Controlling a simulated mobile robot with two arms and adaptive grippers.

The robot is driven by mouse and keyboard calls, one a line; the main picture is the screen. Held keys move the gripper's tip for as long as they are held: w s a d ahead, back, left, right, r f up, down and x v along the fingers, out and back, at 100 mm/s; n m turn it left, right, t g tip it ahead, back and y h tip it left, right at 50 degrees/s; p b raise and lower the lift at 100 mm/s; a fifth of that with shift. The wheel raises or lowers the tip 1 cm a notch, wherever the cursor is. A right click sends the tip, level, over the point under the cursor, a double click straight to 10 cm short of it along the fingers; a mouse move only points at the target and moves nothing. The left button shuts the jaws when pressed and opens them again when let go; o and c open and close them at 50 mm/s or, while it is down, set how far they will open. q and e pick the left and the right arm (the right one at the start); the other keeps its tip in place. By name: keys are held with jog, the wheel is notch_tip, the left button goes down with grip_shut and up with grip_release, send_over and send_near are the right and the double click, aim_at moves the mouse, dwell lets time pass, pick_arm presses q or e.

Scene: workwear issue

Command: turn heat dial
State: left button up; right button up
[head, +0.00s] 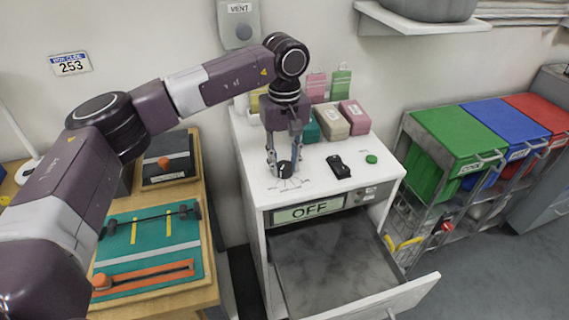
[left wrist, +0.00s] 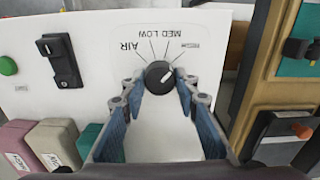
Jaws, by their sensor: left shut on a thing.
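The heat dial (head: 284,168) is a small round black knob on the white top of the cabinet (head: 318,185). It shows more fully in the left wrist view (left wrist: 157,74), with a short white mark on it and printed lines fanning out to labels such as AIR, MED and LOW. I cannot tell for certain which label the mark points to. My left gripper (head: 283,158) comes straight down over the dial, its two fingers shut on the knob from either side. The display (head: 309,210) on the cabinet front reads OFF. My right gripper is not in view.
A black rocker switch (head: 338,167) and a green button (head: 371,159) sit right of the dial. Several small boxes (head: 354,116) stand behind. An open drawer (head: 335,262) juts out below. A wooden bench (head: 205,254) is at left, coloured bins (head: 455,140) at right.

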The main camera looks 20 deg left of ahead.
aim_at(284, 165)
pick_arm(q)
jog(key=shift+w+r+m, duration=0.1)
jog(key=shift+r+m, duration=0.05)
jog(key=shift+m, duration=0.25)
jog(key=o, duration=1.1)
jog(key=shift+o, duration=0.2)
notch_tip(284, 165, up, 12)
